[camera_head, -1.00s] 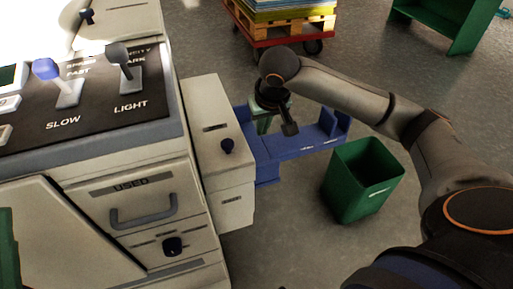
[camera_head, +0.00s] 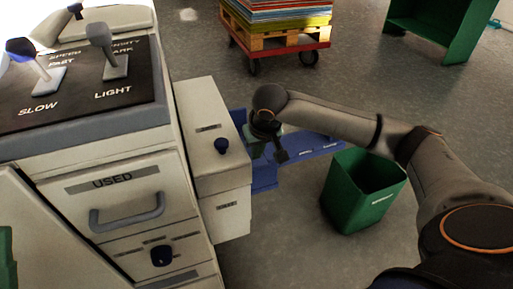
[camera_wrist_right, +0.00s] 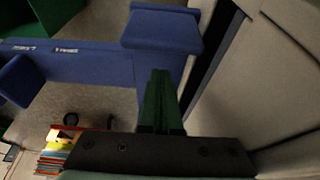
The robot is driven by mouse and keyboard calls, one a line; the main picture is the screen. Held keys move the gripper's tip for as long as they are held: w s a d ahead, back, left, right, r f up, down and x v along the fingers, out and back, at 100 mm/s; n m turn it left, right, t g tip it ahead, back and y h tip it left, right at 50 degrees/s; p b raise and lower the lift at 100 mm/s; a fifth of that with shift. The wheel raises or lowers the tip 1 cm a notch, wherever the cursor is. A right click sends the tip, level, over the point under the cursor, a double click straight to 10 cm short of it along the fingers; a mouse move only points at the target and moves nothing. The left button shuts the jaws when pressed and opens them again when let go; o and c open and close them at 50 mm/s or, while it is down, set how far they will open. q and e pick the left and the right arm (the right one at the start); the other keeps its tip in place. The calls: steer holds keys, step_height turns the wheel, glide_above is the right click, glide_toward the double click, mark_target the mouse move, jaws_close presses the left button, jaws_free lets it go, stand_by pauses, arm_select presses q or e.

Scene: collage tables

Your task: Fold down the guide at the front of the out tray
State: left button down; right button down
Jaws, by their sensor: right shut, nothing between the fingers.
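The blue out tray (camera_head: 314,148) juts from the right side of the beige machine, low beside it. In the head view my right arm and hand cover much of it, so the front guide cannot be made out there. In the right wrist view the tray (camera_wrist_right: 95,62) spans the upper left, with a blue raised block (camera_wrist_right: 163,30) ahead of the fingers and another blue piece (camera_wrist_right: 18,82) at the left. My right gripper (camera_head: 279,157) is over the tray's machine end. Its green fingers (camera_wrist_right: 160,78) are shut and empty; contact cannot be told. My left gripper is not in view.
The beige machine (camera_head: 222,180) with knobs and levers stands close left of the tray. A green bin (camera_head: 360,192) stands on the floor right of the tray. A loaded pallet cart (camera_head: 275,38) and a green stand (camera_head: 440,30) are farther back. Grey floor lies open between them.

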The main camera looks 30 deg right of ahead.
steer(key=shift+s+a+b, duration=0.25)
steer(key=shift+s+b, duration=0.05)
steer(key=shift+s, duration=0.85)
